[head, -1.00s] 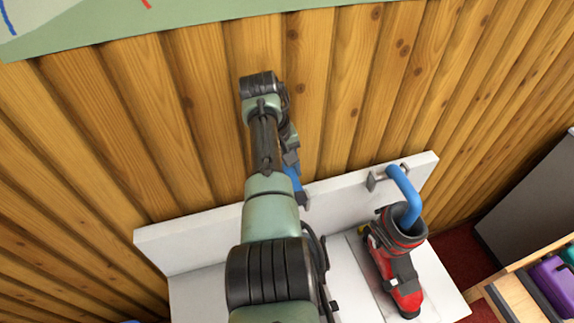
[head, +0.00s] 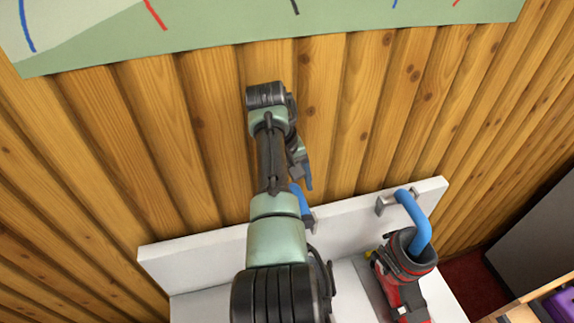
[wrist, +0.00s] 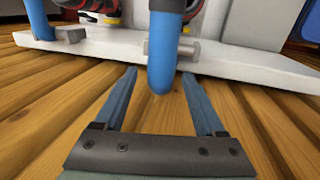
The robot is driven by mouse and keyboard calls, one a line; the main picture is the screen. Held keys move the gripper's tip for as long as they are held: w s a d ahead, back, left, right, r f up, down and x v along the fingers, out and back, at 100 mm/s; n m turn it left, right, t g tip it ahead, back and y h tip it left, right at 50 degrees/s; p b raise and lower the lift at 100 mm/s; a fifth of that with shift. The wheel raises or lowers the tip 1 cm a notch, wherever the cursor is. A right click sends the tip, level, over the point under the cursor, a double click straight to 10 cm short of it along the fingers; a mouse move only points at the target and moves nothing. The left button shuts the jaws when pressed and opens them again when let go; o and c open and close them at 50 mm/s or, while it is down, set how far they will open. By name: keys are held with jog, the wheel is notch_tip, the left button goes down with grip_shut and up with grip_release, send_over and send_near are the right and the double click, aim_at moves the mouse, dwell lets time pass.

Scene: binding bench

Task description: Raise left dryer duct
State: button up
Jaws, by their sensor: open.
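The left blue dryer duct (head: 299,200) shows in the head view beside my arm, which hides most of it. In the wrist view this blue duct (wrist: 164,45) stands between the two fingertips of my gripper (wrist: 158,74), in front of a grey bracket. My gripper (head: 304,178) is open, with a gap on both sides of the duct. I cannot tell how deep the duct lies between the fingers. The right blue duct (head: 413,215) runs from its bracket into a red and black boot (head: 400,280). It also shows at the left of the wrist view (wrist: 38,48).
The ducts are at a white board (head: 190,250) in front of a wood-plank wall (head: 350,130). A green poster (head: 230,25) hangs above. A wooden crate (head: 530,298) and a grey panel (head: 545,235) stand at the right.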

notch_tip(320, 180, up, 10)
jog(key=a, duration=0.2)
jog(key=shift+s+r+b, duration=0.2)
jog(key=shift+s+b, duration=0.05)
jog(key=shift+b, duration=0.15)
jog(key=shift+f, duration=0.1)
